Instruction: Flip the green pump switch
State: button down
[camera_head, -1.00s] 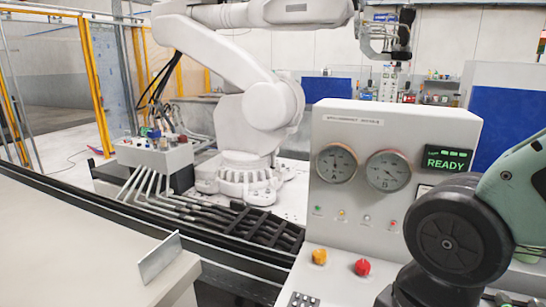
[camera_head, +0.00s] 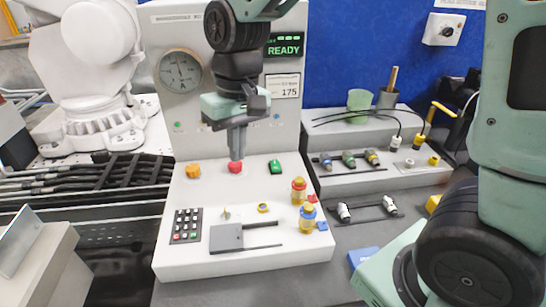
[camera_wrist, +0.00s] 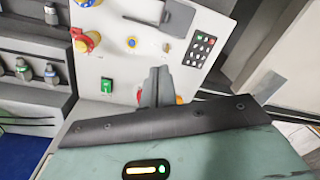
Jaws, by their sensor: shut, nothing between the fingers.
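The green switch (camera_head: 275,167) sits on the sloping face of the white console (camera_head: 180,235), right of a red button (camera_head: 235,167). It also shows in the wrist view (camera_wrist: 106,86), left of my fingers. My gripper (camera_head: 237,152) points down with its fingers together and empty. In the head view its tips overlap the top of the red button, left of the green switch; I cannot tell whether they touch the button. The wrist view shows my closed fingers (camera_wrist: 158,82) apart from the green switch.
A gauge (camera_head: 180,72) and READY display (camera_head: 284,46) stand behind. Connectors and cables lie on the grey steps (camera_head: 350,182) at right.

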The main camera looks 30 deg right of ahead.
jog(key=w+d+f+m+b, duration=0.2)
jog(key=w+d+m, duration=0.1)
jog(key=w+d, duration=0.55)
jog(key=m+h, duration=0.1)
jog(key=m, duration=0.2)
send_over(275, 161)
jog(key=shift+w+d+f, duration=0.1)
jog(key=shift+f, duration=0.1)
jog(key=shift+f, duration=0.1)
notch_tip(275, 161, down, 13)
jog(key=shift+p, duration=1.05)
jog(key=shift+f, duration=0.45)
